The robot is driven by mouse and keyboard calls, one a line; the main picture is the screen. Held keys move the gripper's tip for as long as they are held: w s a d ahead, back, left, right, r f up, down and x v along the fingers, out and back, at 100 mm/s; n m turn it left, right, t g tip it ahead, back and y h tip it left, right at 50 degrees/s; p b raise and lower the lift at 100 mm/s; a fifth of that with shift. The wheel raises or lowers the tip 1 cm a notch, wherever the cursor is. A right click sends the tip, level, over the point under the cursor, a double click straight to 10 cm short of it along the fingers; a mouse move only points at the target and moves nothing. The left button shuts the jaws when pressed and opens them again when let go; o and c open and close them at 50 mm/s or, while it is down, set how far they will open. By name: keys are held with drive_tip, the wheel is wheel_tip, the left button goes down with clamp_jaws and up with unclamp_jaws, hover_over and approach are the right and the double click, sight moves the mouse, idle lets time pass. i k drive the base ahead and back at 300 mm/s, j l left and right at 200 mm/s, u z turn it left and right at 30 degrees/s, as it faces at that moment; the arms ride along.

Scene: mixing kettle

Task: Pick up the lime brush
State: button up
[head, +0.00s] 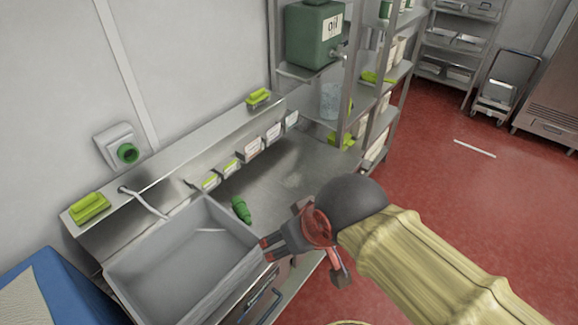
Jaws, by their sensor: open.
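A lime brush-like block (90,207) lies on the left end of the raised steel ledge. A second, similar lime block (258,97) lies at the ledge's far end. The view is too small to tell bristles on either one. My gripper (266,249) is open and empty, above the right rim of the grey basin. It is to the right of the near lime block and well below the far one in the picture, apart from both.
The grey basin (190,262) is in front of the ledge. A dark green object (241,209) lies on the steel counter (290,180) close to my gripper. Small labelled holders (253,147) line the ledge front. A shelf rack with a green container (314,35) stands behind. Red floor is open at right.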

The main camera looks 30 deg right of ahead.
sight(260, 96)
drive_tip(key=i+l, duration=0.2)
drive_tip(key=l, duration=0.15)
drive_tip(key=i+l+u, duration=0.15)
drive_tip(key=l, duration=0.25)
drive_tip(key=i+l, duration=0.15)
drive_tip(key=l, duration=0.25)
drive_tip(key=i+l+u, duration=0.1)
drive_tip(key=l, duration=0.3)
drive_tip(key=i, duration=0.1)
